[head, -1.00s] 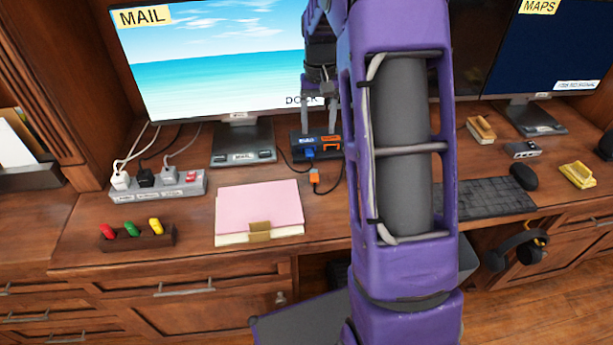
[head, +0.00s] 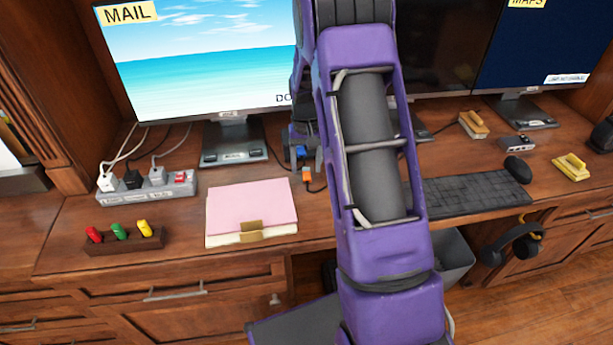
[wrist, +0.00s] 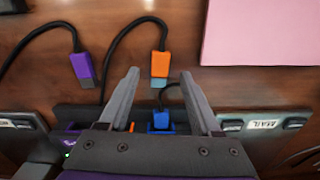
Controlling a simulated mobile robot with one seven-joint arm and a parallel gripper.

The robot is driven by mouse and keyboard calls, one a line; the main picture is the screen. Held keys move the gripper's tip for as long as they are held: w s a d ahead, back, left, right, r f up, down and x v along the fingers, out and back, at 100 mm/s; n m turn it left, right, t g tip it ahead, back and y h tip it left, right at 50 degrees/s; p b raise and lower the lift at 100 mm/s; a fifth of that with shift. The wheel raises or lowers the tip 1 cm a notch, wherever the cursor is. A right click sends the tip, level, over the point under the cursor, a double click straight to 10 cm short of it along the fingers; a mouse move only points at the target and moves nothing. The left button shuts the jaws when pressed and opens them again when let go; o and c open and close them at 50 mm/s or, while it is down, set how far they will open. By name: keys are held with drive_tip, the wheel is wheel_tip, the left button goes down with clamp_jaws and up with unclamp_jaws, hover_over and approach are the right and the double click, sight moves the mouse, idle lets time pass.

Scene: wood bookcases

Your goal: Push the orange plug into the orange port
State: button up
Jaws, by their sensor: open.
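The orange plug (head: 308,175) lies on the desk in front of the dock, on a black cable. In the wrist view the orange plug (wrist: 160,63) shows between my two fingertips in the picture, with its grey metal end toward the dock (wrist: 225,117). My gripper (head: 306,165) is open and empty, pointing down over the desk at the dock's front. I cannot tell its height above the plug. A blue plug (wrist: 160,118) sits at the dock's front. The orange port is mostly hidden behind my gripper; a sliver of orange shows beside the left finger in the wrist view.
A purple plug (wrist: 83,68) lies beside the orange one in the wrist view. A pink folder (head: 250,208) lies to the left. A power strip (head: 150,187), a monitor stand (head: 233,145) and a keyboard (head: 475,193) stand around. Bare desk lies between folder and plug.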

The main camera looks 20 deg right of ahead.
sight(309, 172)
drive_tip(key=shift+f, duration=0.8)
drive_tip(key=shift+c, duration=0.2)
clamp_jaws()
wheel_tip(309, 172, up, 9)
drive_tip(key=p, duration=0.1)
drive_tip(key=shift+n, duration=0.6)
drive_tip(key=d+f, duration=0.2)
drive_tip(key=s+d+f+b, duration=0.1)
drive_tip(key=d+f, duration=0.1)
drive_tip(key=d+f+b, duration=0.1)
drive_tip(key=d+f, duration=0.1)
drive_tip(key=f, duration=0.1)
drive_tip(key=shift+s+d+f, duration=0.1)
drive_tip(key=shift+s+d, duration=0.15)
drive_tip(key=shift+d, duration=0.1)
